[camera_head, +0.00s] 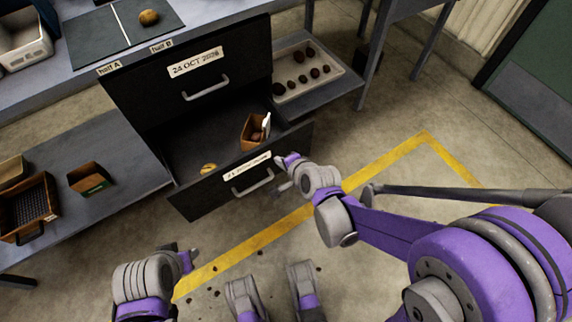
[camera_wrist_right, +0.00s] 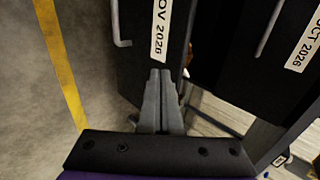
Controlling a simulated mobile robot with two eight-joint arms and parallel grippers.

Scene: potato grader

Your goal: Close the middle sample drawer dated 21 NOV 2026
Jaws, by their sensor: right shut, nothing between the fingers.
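The middle sample drawer (camera_head: 215,190) is pulled out, with a dark front, a silver handle (camera_head: 253,185) and a white label, partly legible, ending in NOV 2026. In the right wrist view its label (camera_wrist_right: 159,30) reads OV 2026, and the handle (camera_wrist_right: 121,25) is left of it. A brown carton (camera_head: 252,132) and a potato (camera_head: 208,168) are inside the drawer. My right gripper (camera_head: 280,173) is shut and empty at the front's right part, beside the label; its fingers (camera_wrist_right: 160,75) point at the front. I cannot tell whether they touch. My left gripper (camera_head: 190,256) is low, away from the drawer; its jaws are unclear.
The drawer front above, labelled 24 OCT 2026 (camera_head: 195,62), stands over the open drawer. A tray of dark potatoes (camera_head: 335,80) is on the right shelf. A low bench (camera_head: 120,185) with crates is at the left. Yellow tape (camera_head: 385,155) marks the open floor.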

